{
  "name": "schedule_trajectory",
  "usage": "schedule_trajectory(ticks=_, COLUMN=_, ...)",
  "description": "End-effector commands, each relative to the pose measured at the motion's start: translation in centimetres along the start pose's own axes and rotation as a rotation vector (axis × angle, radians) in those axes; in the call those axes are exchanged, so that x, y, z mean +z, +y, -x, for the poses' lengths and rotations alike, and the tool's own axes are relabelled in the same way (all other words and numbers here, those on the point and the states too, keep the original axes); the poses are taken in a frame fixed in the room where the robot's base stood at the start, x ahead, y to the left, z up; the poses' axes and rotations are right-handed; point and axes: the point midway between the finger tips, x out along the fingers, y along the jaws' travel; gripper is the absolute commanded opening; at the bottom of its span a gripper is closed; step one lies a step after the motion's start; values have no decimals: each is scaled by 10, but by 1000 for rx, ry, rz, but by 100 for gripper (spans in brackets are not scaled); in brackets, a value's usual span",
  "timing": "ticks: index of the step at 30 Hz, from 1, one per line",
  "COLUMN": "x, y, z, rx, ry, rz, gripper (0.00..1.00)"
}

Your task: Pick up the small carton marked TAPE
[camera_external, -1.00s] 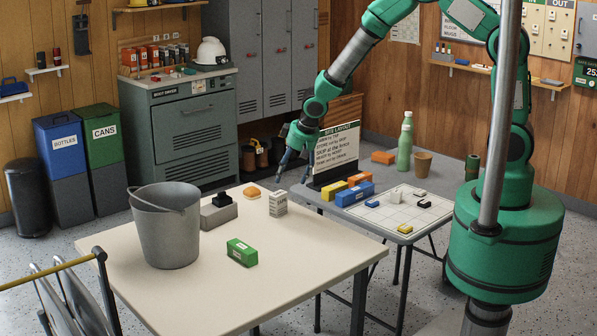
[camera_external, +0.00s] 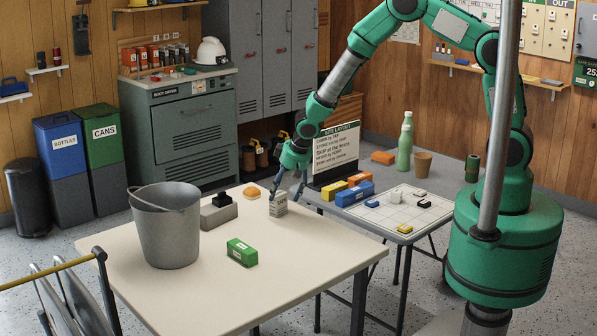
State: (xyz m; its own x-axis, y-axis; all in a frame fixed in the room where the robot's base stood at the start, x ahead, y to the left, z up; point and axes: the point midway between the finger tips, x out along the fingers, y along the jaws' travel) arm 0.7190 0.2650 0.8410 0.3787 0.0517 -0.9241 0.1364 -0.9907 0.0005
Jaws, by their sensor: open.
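A grey bucket (camera_external: 168,235) stands on the table's left. The grey side table (camera_external: 440,186) holds blue and yellow boxes, a sign (camera_external: 334,155) and a green bottle (camera_external: 405,142).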

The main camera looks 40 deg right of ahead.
Motion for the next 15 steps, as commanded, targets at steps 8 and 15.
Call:
schedule_trajectory(ticks=8, x=-1, y=0, z=-5, rx=0, ry=1, rz=-1, gripper=70)
schedule_trajectory(ticks=15, x=0, y=0, z=-7, rx=0, ry=0, rz=-1, gripper=70)
